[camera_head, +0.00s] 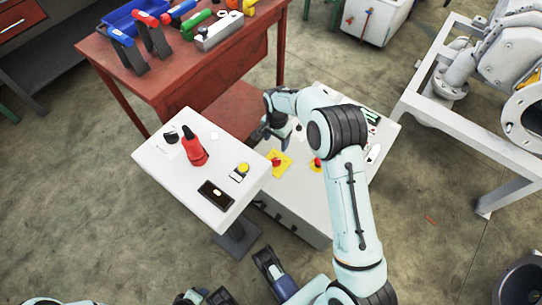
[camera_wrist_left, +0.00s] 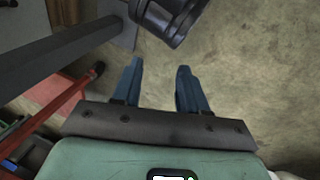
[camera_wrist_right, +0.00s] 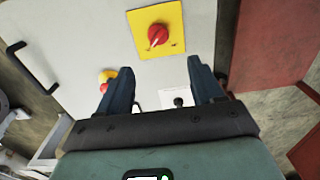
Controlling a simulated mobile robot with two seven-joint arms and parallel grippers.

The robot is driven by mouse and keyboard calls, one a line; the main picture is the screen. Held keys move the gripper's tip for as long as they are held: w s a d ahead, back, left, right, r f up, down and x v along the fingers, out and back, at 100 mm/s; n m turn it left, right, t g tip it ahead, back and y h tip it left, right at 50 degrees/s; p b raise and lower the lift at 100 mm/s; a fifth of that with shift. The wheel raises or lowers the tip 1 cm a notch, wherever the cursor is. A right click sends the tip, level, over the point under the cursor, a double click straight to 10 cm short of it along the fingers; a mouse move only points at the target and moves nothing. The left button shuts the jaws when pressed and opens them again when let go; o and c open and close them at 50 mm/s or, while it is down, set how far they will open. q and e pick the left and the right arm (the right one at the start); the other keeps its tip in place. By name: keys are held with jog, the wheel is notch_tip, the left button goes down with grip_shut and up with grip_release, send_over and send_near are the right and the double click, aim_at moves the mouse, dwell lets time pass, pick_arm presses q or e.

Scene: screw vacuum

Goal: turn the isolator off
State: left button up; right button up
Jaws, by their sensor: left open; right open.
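The isolator is a red rotary knob (camera_wrist_right: 158,35) on a square yellow plate (camera_wrist_right: 172,15), set in a pale cabinet face. A whitish mark shows on the knob's lower side in the right wrist view. In the head view the yellow plate (camera_head: 284,168) is on the white cabinet. My right gripper (camera_wrist_right: 160,68) is open and empty, its fingers apart; in that picture the knob lies beyond the fingertips, between their lines, and appears untouched. My left gripper (camera_wrist_left: 158,68) is open and empty over the floor, away from the cabinet.
A red and yellow button (camera_wrist_right: 106,76) and a black handle (camera_wrist_right: 32,68) are on the same cabinet. A pedestal panel (camera_head: 180,185) with a red object (camera_head: 195,150) stands left of it. A red workbench (camera_head: 190,75) with tools is behind. White-framed machinery (camera_head: 455,120) stands right.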

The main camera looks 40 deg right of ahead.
aim_at(276, 159)
jog(key=f+b, duration=0.2)
jog(key=f, duration=0.9)
jog(key=shift+s+f, duration=0.1)
jog(key=shift+s, duration=0.1)
pick_arm(q)
jog(key=shift+t+y, duration=0.4)
jog(key=shift+t, duration=0.3)
jog(key=shift+w+a+f+b, duration=0.1)
jog(key=shift+w+a+f, duration=0.35)
jog(key=shift+w, duration=0.25)
jog(key=shift+w+a+f+b, duration=0.15)
jog(key=shift+w+a+f, duration=0.15)
jog(key=shift+w+f, duration=0.35)
jog(key=shift+w+a+f+b, duration=0.1)
jog(key=shift+w+a+f, duration=0.3)
jog(key=shift+w, duration=0.4)
pick_arm(e)
jog(key=shift+f, duration=0.8)
jog(key=c, duration=1.1)
